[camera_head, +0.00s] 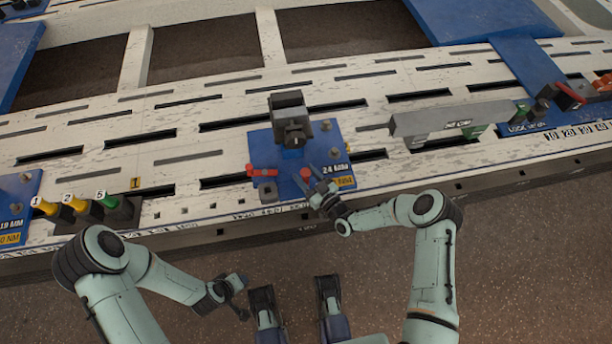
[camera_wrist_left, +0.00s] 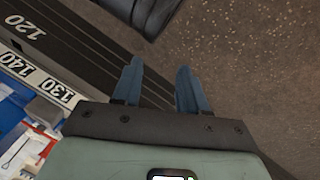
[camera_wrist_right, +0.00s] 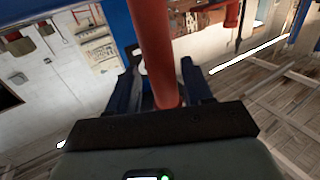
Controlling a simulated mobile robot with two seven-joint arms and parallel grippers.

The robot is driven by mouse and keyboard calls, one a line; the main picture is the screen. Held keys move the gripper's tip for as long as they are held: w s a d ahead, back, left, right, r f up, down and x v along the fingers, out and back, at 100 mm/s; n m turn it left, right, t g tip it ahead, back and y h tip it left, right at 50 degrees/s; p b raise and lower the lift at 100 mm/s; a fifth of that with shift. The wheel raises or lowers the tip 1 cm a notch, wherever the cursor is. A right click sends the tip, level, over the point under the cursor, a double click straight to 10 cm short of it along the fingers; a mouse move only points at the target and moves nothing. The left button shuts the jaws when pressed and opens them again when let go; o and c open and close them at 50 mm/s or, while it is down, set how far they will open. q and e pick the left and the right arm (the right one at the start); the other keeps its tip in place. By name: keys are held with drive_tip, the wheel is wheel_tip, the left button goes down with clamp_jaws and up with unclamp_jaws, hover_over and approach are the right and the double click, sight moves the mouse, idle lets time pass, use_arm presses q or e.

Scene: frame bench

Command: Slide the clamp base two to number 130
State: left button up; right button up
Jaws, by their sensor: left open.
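A blue clamp base (camera_head: 262,140) stands mid-bench in the head view, with a dark grey clamp block (camera_head: 290,118) on it and a "24 MM" label. I cannot read which base is number two. Red-ended handles (camera_head: 262,171) show at its front. My right gripper (camera_head: 313,182) is at the base's front edge, and a red bar (camera_wrist_right: 155,50) lies between its open fingers in the right wrist view. My left gripper (camera_head: 243,296) is open and empty, low in front of the bench. The left wrist view shows the number 130 (camera_wrist_left: 53,91) beside 140 on a white strip.
Yellow and green numbered cylinders (camera_head: 80,206) stand in a dark holder to the left. A long grey bar block (camera_head: 450,120) and another blue base (camera_head: 535,125) are to the right. The slotted white bench top (camera_head: 215,165) has bare room on both sides of the middle base.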

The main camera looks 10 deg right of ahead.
drive_tip(key=shift+s, duration=0.1)
use_arm(q)
drive_tip(key=shift+g+h, duration=0.3)
drive_tip(key=shift+g, duration=0.3)
drive_tip(key=shift+s+d+r+p, duration=0.35)
drive_tip(key=shift+s+r+p, duration=0.1)
drive_tip(key=shift+s, duration=0.2)
drive_tip(key=shift+s+d+r+p, duration=0.35)
drive_tip(key=shift+s+r+p, duration=0.1)
drive_tip(key=shift+s, duration=0.25)
drive_tip(key=shift+s+d+r+p, duration=0.35)
drive_tip(key=shift+s+r, duration=0.1)
drive_tip(key=shift+s, duration=0.2)
use_arm(e)
drive_tip(key=v, duration=1.3)
drive_tip(key=shift+s, duration=0.15)
